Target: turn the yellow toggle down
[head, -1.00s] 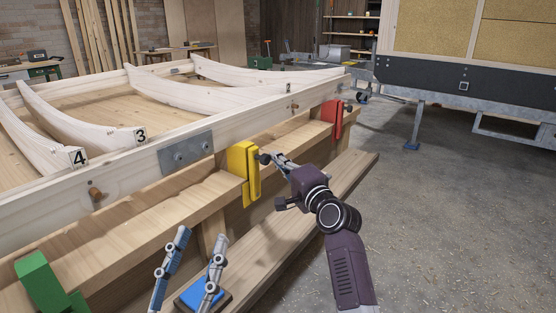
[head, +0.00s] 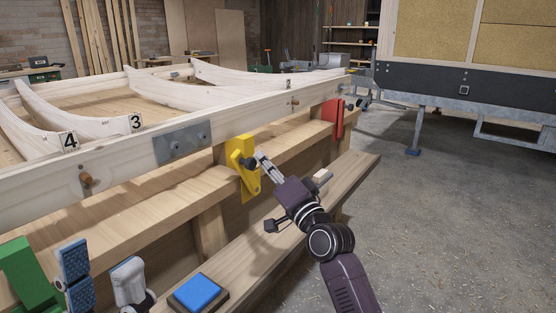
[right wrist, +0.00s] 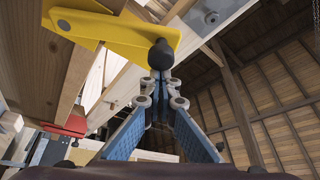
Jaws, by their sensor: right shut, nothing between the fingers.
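The yellow toggle (head: 251,183) is at the bench's front edge, below the pale wooden frame. In the right wrist view the yellow lever (right wrist: 115,33) runs from a bolt to the black knob (right wrist: 161,55). My right gripper (head: 259,157) is shut and empty, its fingertips right at the knob; I cannot tell whether they touch. The fingers also show in the right wrist view (right wrist: 161,78). My left gripper (head: 100,270) is low at the left, its two fingers apart.
A red toggle (head: 333,119) is farther along the bench, and a green one (head: 22,277) is at the near left. A blue pad (head: 198,292) and a small pale block (head: 322,175) are on the lower plank (head: 290,228).

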